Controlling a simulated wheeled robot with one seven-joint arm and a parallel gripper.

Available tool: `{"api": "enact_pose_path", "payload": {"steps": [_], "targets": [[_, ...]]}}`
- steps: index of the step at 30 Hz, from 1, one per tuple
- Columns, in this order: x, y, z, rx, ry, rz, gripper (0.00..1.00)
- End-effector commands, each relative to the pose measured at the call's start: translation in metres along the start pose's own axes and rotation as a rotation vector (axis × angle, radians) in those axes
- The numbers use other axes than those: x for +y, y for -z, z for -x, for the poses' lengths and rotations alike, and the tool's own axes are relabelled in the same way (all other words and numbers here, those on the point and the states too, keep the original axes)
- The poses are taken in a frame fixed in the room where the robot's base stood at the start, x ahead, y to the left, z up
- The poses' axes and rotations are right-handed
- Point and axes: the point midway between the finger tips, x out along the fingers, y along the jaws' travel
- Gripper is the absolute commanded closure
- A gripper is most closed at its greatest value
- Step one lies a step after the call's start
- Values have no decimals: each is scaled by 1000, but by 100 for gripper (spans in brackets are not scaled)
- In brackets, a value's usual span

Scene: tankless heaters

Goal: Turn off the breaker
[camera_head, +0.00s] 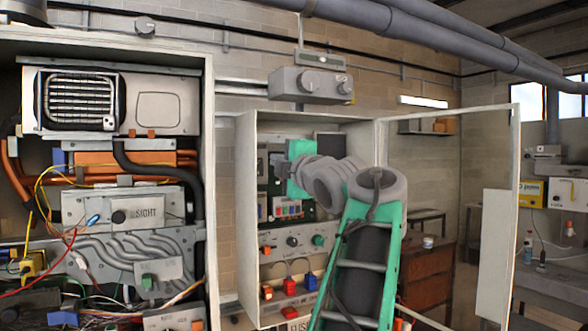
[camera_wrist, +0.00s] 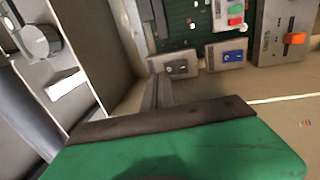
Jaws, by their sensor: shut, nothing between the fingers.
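The open breaker cabinet (camera_head: 247,190) stands in the middle of the head view, with a dark green board and several coloured switches inside. An orange switch (camera_wrist: 294,39) on a grey plate shows at the upper right of the wrist view. Red and green buttons (camera_wrist: 235,15) and a blue switch (camera_wrist: 233,56) sit left of it. I cannot tell which one is the breaker. My gripper (camera_wrist: 158,78) is shut and empty, in front of the panel and apart from these switches. In the head view my arm reaches into the cabinet and hides part of the board.
The cabinet door (camera_head: 497,200) stands open at the right. A heater cabinet (camera_head: 209,200) with pipes and loose wires is at the left. A grey box (camera_head: 310,84) is on the wall above. A brown drawer cabinet (camera_head: 428,275) stands behind my arm.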

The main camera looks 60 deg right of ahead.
Motion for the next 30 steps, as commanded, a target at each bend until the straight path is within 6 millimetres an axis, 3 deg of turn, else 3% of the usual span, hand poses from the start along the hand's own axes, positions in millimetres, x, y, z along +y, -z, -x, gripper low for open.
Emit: {"api": "enact_pose_path", "payload": {"steps": [3,10,30], "targets": [[4,2,29,1,-1,4,100],[16,3,66,6,-1,1,100],[18,0,74,2,1,-1,100]]}}
